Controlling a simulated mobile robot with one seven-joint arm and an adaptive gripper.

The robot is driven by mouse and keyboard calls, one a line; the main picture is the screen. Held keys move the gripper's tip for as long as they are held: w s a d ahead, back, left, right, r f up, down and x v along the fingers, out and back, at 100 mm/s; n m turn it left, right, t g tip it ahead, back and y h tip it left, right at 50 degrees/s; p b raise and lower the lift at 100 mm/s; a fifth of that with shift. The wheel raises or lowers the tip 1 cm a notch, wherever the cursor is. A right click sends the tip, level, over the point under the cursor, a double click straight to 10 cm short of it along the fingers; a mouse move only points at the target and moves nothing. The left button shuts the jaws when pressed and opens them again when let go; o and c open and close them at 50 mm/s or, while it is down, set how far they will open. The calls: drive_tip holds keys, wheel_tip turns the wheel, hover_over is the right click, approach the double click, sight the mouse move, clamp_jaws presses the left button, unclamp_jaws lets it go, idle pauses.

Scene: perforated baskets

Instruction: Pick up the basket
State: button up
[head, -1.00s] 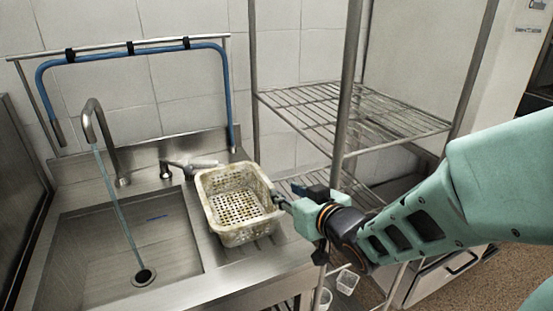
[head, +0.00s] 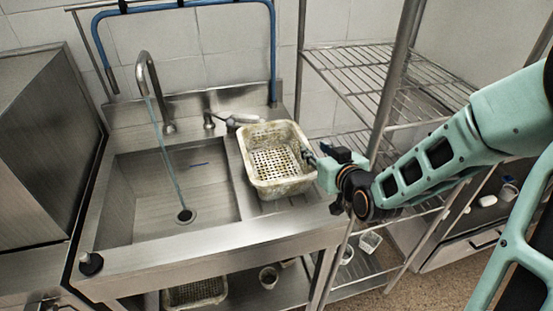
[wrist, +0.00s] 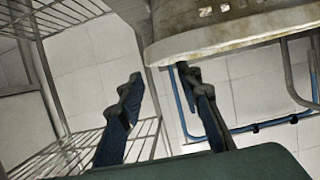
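The basket (head: 275,186) is a pale, stained, perforated tub. It stands upright on the steel drainboard right of the sink bowl. In the wrist view its dirty outer side and rim (wrist: 235,40) fill the upper right. My gripper (head: 311,157) is at the basket's right side, near the rim. In the wrist view my gripper (wrist: 160,82) has its two dark fingers spread apart with nothing between them. The right fingertip reaches the basket's edge in the picture; I cannot tell whether it touches.
A faucet (head: 146,80) runs water into the sink bowl (head: 130,205). A spray handle (head: 240,120) lies behind the basket. A wire rack (head: 385,85) stands close on the right, behind my arm. Another basket (head: 195,292) and small cups are below.

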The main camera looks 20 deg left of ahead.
sight(307, 144)
drive_tip(key=shift+x, duration=2.65)
drive_tip(key=shift+s+a+f, duration=0.1)
drive_tip(key=shift+s, duration=0.05)
clamp_jaws()
